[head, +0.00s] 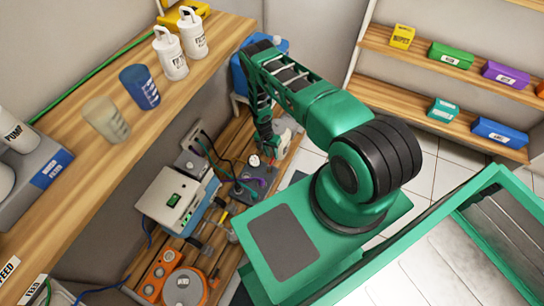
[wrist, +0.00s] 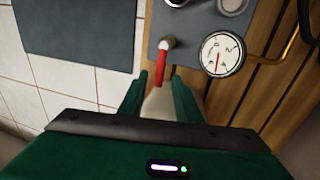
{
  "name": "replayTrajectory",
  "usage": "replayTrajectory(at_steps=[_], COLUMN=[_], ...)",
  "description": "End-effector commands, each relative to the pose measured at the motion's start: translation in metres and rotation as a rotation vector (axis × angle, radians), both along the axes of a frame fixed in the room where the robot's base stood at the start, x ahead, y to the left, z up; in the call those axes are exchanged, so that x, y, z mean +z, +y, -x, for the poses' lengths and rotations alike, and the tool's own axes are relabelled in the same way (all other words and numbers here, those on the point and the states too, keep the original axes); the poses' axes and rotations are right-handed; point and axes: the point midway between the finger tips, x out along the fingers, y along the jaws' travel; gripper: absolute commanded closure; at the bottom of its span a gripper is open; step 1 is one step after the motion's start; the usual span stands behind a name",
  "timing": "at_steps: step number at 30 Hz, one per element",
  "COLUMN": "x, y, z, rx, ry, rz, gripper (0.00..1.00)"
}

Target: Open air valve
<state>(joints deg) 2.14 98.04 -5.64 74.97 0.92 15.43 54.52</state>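The air valve shows in the wrist view as a red lever (wrist: 161,74) with a pale round pivot end (wrist: 167,42) on a grey plate (wrist: 185,27). The lever points down the picture, toward my gripper. My gripper (wrist: 159,92) is open, with one green finger on each side of the lever's near end. Gaps show between the fingers and the red part. A whitish piece (wrist: 158,105) lies between the fingers; I cannot tell whether it belongs to the lever. In the head view my gripper (head: 272,152) is low over the bench, and the lever cannot be made out.
A round pressure gauge (wrist: 222,53) sits close to the right finger, with a brass pipe (wrist: 289,44) beyond. In the head view, a white control box (head: 172,199), cables and an orange unit (head: 158,274) crowd the wooden bench. A shelf (head: 75,150) overhangs at left.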

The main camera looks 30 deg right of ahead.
Motion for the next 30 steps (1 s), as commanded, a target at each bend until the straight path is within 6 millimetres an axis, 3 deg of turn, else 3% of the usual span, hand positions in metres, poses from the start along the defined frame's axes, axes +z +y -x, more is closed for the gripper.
replayTrajectory(at_steps=[6,15,19,30], x=[-0.014,-0.015,-0.015,-0.015], y=[-0.001,-0.002,-0.002,-0.002], z=[0.002,0.002,0.002,0.003], rx=[0.001,0.001,0.001,-0.021], ry=[0.0,0.0,0.0,-0.002], rz=[0.0,0.0,0.0,-0.001], gripper=[0.7,0.7,0.98,1.0])
